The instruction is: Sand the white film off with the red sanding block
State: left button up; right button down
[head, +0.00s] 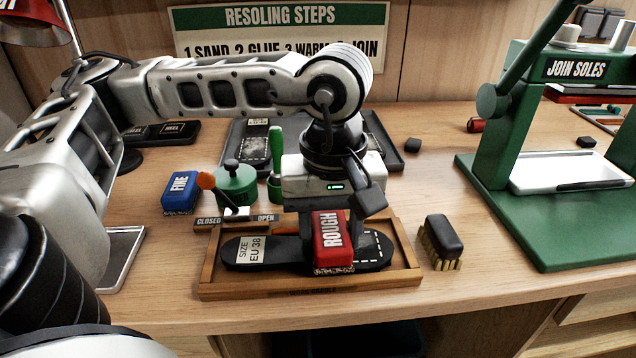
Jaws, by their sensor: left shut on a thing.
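The red sanding block (333,241), marked ROUGH, is between the fingers of my left gripper (334,212), which is shut on it. The block is over the middle of a black shoe sole (282,251), with its speckled lower edge at or just above the surface; I cannot tell if it touches. The sole lies in a shallow wooden tray (411,268) and has a white SIZE EU 38 label at its left end. A white dashed outline shows right of the block. I cannot clearly make out white film; the block and gripper hide part of the sole. My right gripper is not in view.
A blue FINE block (181,192), a green pot (236,184) and a CLOSED/OPEN strip (237,220) stand behind the tray at left. A brush (441,241) lies close to its right. A green press (530,215) stands at far right.

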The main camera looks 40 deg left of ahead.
pick_arm(q)
notch_tip(320, 180, up, 4)
jog(key=shift+w+d+p, duration=0.1)
jog(key=shift+w+p, duration=0.05)
jog(key=shift+p, duration=0.6)
jog(key=shift+r+p, duration=0.45)
jog(key=shift+r, duration=0.25)
notch_tip(320, 180, up, 2)
jog(key=shift+r+p, duration=0.1)
jog(key=shift+p, duration=0.55)
jog(key=shift+r, duration=0.35)
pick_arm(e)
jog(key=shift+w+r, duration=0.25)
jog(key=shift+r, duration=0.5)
pick_arm(q)
jog(key=shift+f, duration=0.1)
